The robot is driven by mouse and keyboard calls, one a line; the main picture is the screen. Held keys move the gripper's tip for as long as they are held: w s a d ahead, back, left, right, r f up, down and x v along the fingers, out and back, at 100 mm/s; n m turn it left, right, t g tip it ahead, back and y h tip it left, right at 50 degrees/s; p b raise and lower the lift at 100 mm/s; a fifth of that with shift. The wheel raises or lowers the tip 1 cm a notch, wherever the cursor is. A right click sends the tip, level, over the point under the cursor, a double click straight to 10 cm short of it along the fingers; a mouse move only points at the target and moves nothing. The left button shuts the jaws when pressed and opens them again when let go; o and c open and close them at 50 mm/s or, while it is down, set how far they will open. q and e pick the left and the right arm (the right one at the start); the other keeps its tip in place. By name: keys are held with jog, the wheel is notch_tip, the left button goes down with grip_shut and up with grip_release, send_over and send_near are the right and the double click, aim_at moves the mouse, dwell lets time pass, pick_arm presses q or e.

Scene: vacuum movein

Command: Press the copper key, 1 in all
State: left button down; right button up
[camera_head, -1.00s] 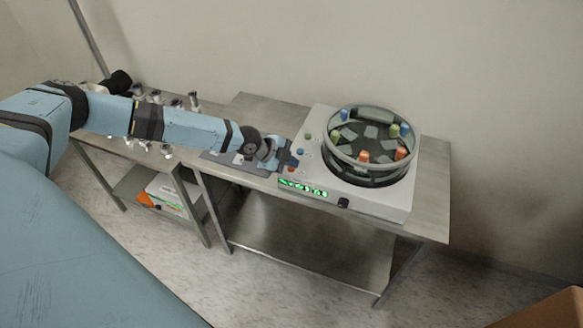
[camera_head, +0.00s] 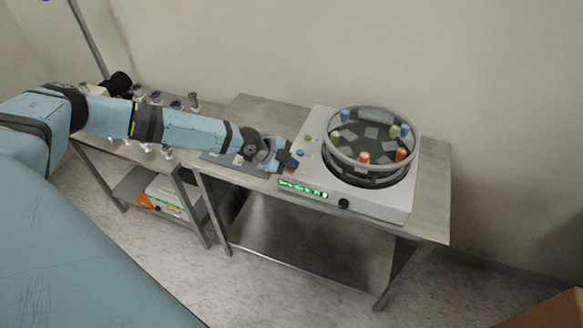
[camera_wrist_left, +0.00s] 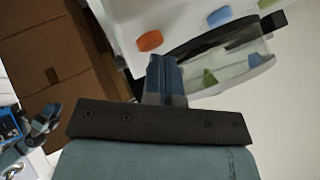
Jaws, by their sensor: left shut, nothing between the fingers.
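The copper key is the orange-copper round button (camera_head: 291,170) on the left side of the white machine (camera_head: 375,205); it also shows in the left wrist view (camera_wrist_left: 150,41), just beyond the fingertips. In that view a gap shows between it and the fingers. A blue key (camera_head: 300,153) and a green key (camera_head: 308,138) sit further back in the same row. My left gripper (camera_head: 289,159) is shut and empty, over the key row close to the copper key, partly covering that area. Whether it touches is unclear.
A round clear-walled drum (camera_head: 372,165) with coloured pegs stands on the machine. A green-lit display (camera_head: 303,188) and black knob (camera_head: 344,203) are on its front. A steel table (camera_head: 435,190) carries it. Several small metallic items (camera_head: 193,102) stand on the left table.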

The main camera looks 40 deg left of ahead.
aim_at(291, 170)
pick_arm(q)
jog(key=shift+r, duration=0.65)
jog(key=shift+p, duration=0.3)
jog(key=shift+r+p, duration=1.6)
jog(key=shift+r, duration=0.95)
jog(key=s+d+f+n+h, duration=0.15)
jog(key=s+d, duration=0.25)
jog(key=d, duration=0.4)
jog(key=s+d+f+n+t+h, duration=0.15)
jog(key=s+d, duration=0.25)
jog(key=d, duration=0.5)
jog(key=s+d+f+n+g+h, duration=0.15)
jog(key=s+d, duration=0.25)
jog(key=d, duration=0.4)
jog(key=s+a+f+n+t+y, duration=0.2)
jog(key=s+a+n+y, duration=0.1)
jog(key=s, duration=0.4)
jog(key=s+a+f+n+t+y+p, duration=0.1)
jog(key=s+a+f+n+t+y, duration=0.1)
jog(key=s+a+f+n+y, duration=0.1)
jog(key=s+a+n+y, duration=0.1)
jog(key=s+a+n, duration=0.1)
jog(key=s+n, duration=0.1)
jog(key=shift+s+a+n, duration=0.2)
jog(key=shift+s+n, duration=0.15)
jog(key=shift+s, duration=0.4)
